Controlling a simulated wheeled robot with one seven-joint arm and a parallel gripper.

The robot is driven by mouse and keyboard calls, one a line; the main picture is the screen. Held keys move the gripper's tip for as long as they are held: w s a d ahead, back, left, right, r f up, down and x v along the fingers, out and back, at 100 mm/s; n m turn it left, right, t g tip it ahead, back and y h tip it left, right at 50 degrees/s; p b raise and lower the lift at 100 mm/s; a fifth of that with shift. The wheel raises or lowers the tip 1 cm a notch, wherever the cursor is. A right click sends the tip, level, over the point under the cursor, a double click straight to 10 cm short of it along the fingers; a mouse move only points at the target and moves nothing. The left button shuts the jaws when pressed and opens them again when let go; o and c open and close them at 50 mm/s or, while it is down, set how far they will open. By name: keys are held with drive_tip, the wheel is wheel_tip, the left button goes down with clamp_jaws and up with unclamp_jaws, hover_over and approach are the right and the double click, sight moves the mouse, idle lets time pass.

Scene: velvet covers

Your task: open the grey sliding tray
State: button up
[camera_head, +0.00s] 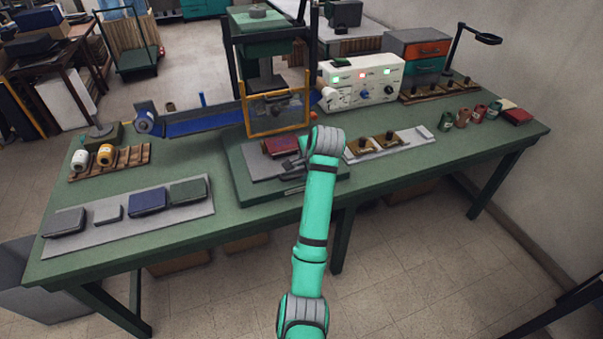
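The grey sliding tray (258,164) lies on the green base of the press at the middle of the bench. A dark red block (281,146) sits on it. My teal arm reaches up from the bottom of the view, and its wrist hides the right side of the tray area. My gripper (290,168) is low over the front right part of the tray, close to its front edge. The fingers are small and dark, so I cannot tell whether they are open or touch the tray.
A yellow-framed guard (277,113) stands upright behind the tray. A blue conveyor (200,121) is to the left, a white control box (362,80) to the right. A grey strip (130,230) with several dark covers lies at the left front. Green bench top (400,170) is free at the right front.

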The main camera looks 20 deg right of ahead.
drive_tip(key=shift+v, duration=1.85)
drive_tip(key=shift+w, duration=0.1)
drive_tip(key=s+a+f+n+t+h, duration=0.1)
drive_tip(key=s+a+f+n, duration=0.15)
drive_tip(key=f, duration=0.65)
drive_tip(key=s+a+f+n+h, duration=0.1)
drive_tip(key=s+a+f, duration=0.25)
drive_tip(key=f, duration=0.55)
drive_tip(key=s+a+f+n+t, duration=0.1)
drive_tip(key=s+a+f+n, duration=0.2)
drive_tip(key=s+a+f, duration=0.35)
drive_tip(key=s+a+f+n+t, duration=0.2)
drive_tip(key=s+a+f+n, duration=0.15)
drive_tip(key=s, duration=0.55)
drive_tip(key=s+a+r+n+t, duration=0.1)
drive_tip(key=s+a+n, duration=0.1)
drive_tip(key=s+a, duration=0.35)
drive_tip(key=s+a+r+n+t, duration=0.1)
drive_tip(key=s+a+r+n, duration=0.1)
drive_tip(key=s, duration=0.6)
drive_tip(key=s+a+r+n+t+y, duration=0.1)
drive_tip(key=s+a+r+n, duration=0.1)
drive_tip(key=s+r, duration=0.4)
drive_tip(key=s+a+r+n+t+y, duration=0.1)
drive_tip(key=s+a+r+n, duration=0.1)
drive_tip(key=s+a+r, duration=0.2)
drive_tip(key=s+r, duration=0.3)
drive_tip(key=s, duration=0.1)
drive_tip(key=shift+s+n+t, duration=0.3)
drive_tip(key=shift+n, duration=0.1)
